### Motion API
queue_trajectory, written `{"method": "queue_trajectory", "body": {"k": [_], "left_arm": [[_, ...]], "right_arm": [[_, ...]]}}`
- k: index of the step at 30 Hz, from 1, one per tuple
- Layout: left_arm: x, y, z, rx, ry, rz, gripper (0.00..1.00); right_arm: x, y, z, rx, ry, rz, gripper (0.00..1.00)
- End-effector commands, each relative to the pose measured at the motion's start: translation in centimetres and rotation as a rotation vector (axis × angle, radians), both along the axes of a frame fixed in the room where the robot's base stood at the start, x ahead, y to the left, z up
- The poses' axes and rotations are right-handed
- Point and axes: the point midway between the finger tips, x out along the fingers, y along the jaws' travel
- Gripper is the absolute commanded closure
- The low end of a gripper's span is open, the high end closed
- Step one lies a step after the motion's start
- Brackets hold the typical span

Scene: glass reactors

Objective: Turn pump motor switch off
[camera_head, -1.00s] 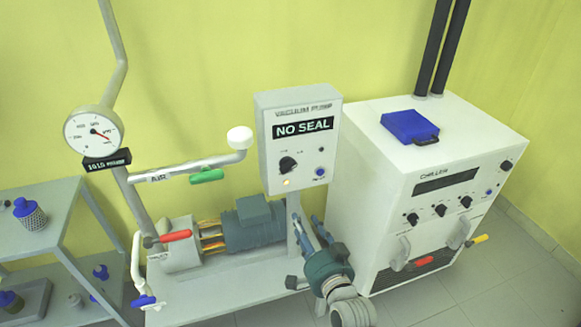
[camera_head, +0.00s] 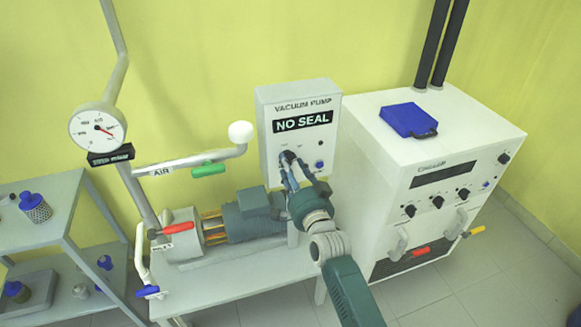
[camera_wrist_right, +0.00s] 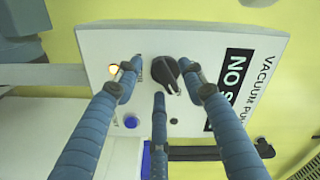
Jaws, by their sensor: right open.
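The vacuum pump control box (camera_head: 296,100) is a white panel with a "NO SEAL" display. Its black rotary switch (camera_wrist_right: 166,72) shows in the right wrist view, with a lit lamp (camera_wrist_right: 114,69) and a blue button (camera_wrist_right: 131,121) on the same panel. My right gripper (camera_head: 292,165) is at the front of the panel in the head view and partly covers the switch there. In the right wrist view its open blue fingers (camera_wrist_right: 160,85) surround the switch, one on each side and one below; I cannot tell whether they touch it. My left gripper is not in view.
The pump motor (camera_head: 252,217) sits on a bench beneath the box. The chiller (camera_head: 375,165) stands close on the right with a blue case (camera_head: 408,119) on top. A pipe with a green handle (camera_head: 208,169) and a gauge (camera_head: 97,129) are on the left.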

Motion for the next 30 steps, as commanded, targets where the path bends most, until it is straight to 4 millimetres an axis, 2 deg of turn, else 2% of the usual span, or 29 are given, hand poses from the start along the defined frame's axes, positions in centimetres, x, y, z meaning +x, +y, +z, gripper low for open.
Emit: {"method": "queue_trajectory", "body": {"k": [8,14,15,23,30], "left_arm": [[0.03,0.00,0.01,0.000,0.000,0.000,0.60],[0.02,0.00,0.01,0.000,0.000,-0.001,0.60],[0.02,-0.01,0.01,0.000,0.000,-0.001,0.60],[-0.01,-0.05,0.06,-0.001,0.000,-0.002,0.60],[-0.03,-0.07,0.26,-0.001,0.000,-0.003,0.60]], "right_arm": [[0.18,0.05,-0.03,0.000,0.000,0.000,0.59],[0.16,0.05,-0.03,0.000,0.001,0.000,0.97],[0.17,0.04,-0.04,-0.001,0.001,0.000,1.00],[0.16,0.03,-0.04,-0.015,-0.004,-0.001,1.00],[0.19,-0.07,-0.09,-0.110,-0.033,0.000,1.00]]}}
